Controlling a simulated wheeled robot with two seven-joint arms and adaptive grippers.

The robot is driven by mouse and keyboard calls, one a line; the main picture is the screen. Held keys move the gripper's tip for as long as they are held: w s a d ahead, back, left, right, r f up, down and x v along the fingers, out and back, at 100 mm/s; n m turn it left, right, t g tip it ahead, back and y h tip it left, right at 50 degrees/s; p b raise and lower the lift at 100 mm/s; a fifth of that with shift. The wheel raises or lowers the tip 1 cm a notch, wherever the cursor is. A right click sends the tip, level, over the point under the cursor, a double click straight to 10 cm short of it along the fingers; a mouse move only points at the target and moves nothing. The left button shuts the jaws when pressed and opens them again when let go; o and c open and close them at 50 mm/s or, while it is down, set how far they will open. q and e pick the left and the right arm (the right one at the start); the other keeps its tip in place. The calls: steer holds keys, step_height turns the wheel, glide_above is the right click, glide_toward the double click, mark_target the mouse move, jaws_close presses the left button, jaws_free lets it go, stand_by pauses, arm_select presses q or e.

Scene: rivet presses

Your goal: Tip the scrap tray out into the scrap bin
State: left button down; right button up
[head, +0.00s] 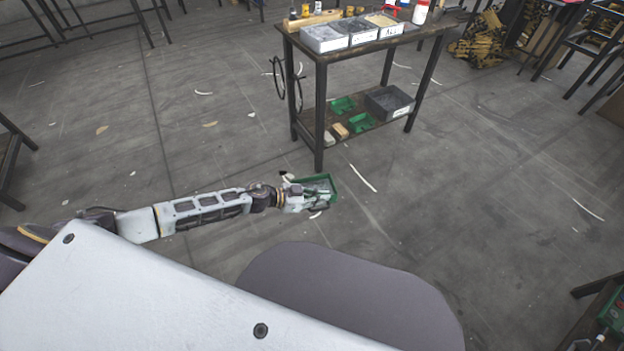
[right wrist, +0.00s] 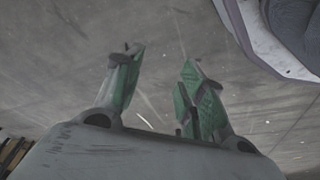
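A dark-legged bench (head: 319,115) stands beyond the tray. Grey boxes (head: 325,38) stand on its top, and green trays (head: 360,122) lie on its lower shelf. A green object (head: 612,316) shows at the lower right edge. The floor right of the tray is mostly clear.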

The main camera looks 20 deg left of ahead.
arm_select(q)
step_height(320, 180, up, 16)
steer(key=s+a+f+n+t+y+p, duration=0.1)
steer(key=s+n+t+y+p, duration=0.1)
steer(key=n+t+y+p, duration=0.55)
steer(key=s+a+r+n+g+y+p, duration=0.1)
steer(key=s+a+r+n+y+p, duration=0.2)
steer(key=a+r+p, duration=0.2)
steer(key=shift+a+r+g+y+p, duration=0.35)
steer(key=shift+a+p, duration=0.1)
steer(key=shift+p, duration=0.75)
arm_select(e)
steer(key=s+d+f, duration=0.3)
steer(key=s, duration=0.4)
steer(key=s+d+f+g+h, duration=0.1)
steer(key=s+d+f, duration=0.3)
steer(key=s, duration=0.3)
steer(key=s+d+f, duration=0.3)
steer(key=s+d, duration=0.1)
steer(key=s, duration=0.4)
steer(key=shift+f+g, duration=0.3)
steer(key=shift+f, duration=0.05)
arm_select(q)
steer(key=shift+n, duration=0.25)
arm_select(e)
steer(key=shift+s, duration=0.1)
arm_select(q)
steer(key=shift+w+d, duration=0.1)
arm_select(e)
steer(key=shift+c, duration=0.5)
